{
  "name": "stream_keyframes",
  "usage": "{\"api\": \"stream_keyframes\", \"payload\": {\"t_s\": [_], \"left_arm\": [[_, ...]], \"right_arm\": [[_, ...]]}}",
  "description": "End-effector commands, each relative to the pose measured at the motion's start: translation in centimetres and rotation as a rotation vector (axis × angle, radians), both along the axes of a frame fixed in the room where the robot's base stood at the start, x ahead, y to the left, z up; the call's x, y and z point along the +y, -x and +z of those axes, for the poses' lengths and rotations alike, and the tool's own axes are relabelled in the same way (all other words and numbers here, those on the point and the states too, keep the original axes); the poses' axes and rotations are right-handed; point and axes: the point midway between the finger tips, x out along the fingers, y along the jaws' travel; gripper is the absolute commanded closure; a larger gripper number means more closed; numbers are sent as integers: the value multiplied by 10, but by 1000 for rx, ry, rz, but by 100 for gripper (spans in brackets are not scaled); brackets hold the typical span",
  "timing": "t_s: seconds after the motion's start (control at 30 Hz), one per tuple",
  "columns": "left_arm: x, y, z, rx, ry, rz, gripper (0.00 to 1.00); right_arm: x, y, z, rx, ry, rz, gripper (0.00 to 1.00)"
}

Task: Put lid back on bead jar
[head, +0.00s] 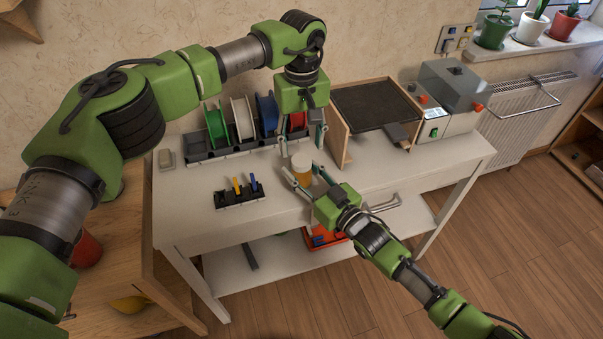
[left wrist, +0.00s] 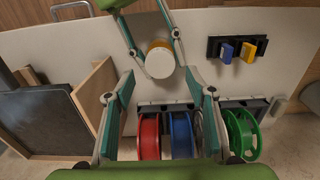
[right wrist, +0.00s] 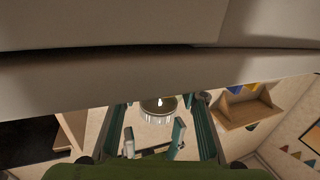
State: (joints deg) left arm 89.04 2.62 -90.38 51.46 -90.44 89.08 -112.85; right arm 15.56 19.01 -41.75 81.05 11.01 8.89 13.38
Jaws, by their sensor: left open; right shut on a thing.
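The bead jar (head: 302,178) has an amber body and stands upright near the front middle of the white table. A white round lid (head: 301,161) sits on its top; whether it is fully seated I cannot tell. The left wrist view shows the lid (left wrist: 160,63) from above, with amber jar (left wrist: 158,44) at its edge. My right gripper (head: 300,175) reaches in from the front and is shut around the jar's body. The right wrist view shows the lid's ribbed rim (right wrist: 158,118). My left gripper (head: 303,148) is open and empty, pointing down above and behind the jar.
A dark rack with green, white, blue and red spools (head: 240,120) stands behind. A small black holder (head: 240,198) with yellow and blue tools is to the left. A wooden box with a dark panel (head: 375,105) and a grey machine (head: 452,95) stand right.

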Motion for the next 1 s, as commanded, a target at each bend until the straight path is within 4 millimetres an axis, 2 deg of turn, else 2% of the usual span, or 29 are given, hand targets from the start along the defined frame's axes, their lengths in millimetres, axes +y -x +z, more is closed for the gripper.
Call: {"api": "stream_keyframes", "payload": {"t_s": [0.23, 0.37, 1.0], "left_arm": [[0, 0, 0, 0, 0, 28, 52], [0, 0, 2, 0, 1, 143, 52], [0, 0, 18, -1, 0, 1238, 52]], "right_arm": [[0, 0, 0, 1, 1, 0, 100], [0, 0, 0, 1, 1, 0, 100], [0, 0, 0, 0, 1, 0, 100]]}}
